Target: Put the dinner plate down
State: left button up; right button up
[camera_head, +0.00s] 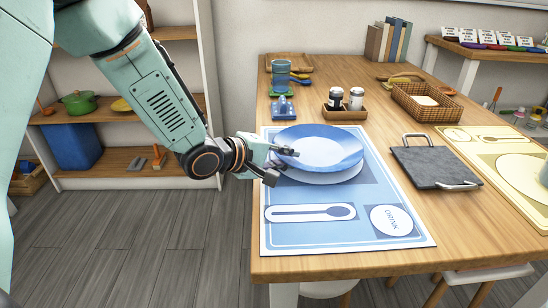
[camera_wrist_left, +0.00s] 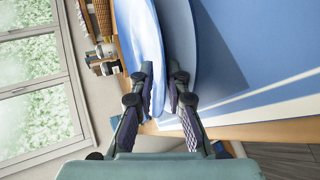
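The blue dinner plate (camera_head: 325,146) is above the blue placemat (camera_head: 385,238) on the wooden table. A pale plate-shaped circle (camera_head: 335,177) shows on the mat under its near edge. My left gripper (camera_head: 282,164) is at the plate's left rim, with one finger above and one below. In the left wrist view the plate (camera_wrist_left: 140,32) runs between the two fingers (camera_wrist_left: 163,72), which are shut on its rim. The plate seems raised off the mat. My right gripper is not in view.
A dark slate tray with handles (camera_head: 435,166) lies right of the mat, beside a yellow placemat (camera_head: 485,150). A shaker caddy (camera_head: 345,113), blue items (camera_head: 283,107) and a wicker basket (camera_head: 428,106) stand behind. The mat's printed spoon (camera_head: 310,213) and DRINK circle (camera_head: 391,220) are bare.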

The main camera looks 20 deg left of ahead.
pick_arm(q)
jog(key=p+v, duration=0.3)
jog(key=v, duration=0.5)
jog(key=shift+w+r+p, duration=0.1)
jog(key=shift+w+p, duration=0.05)
jog(key=shift+p, duration=0.2)
jog(key=shift+p+v, duration=0.45)
jog(key=shift+v, duration=0.4)
jog(key=shift+p+v, duration=1)
jog(key=shift+v, duration=0.3)
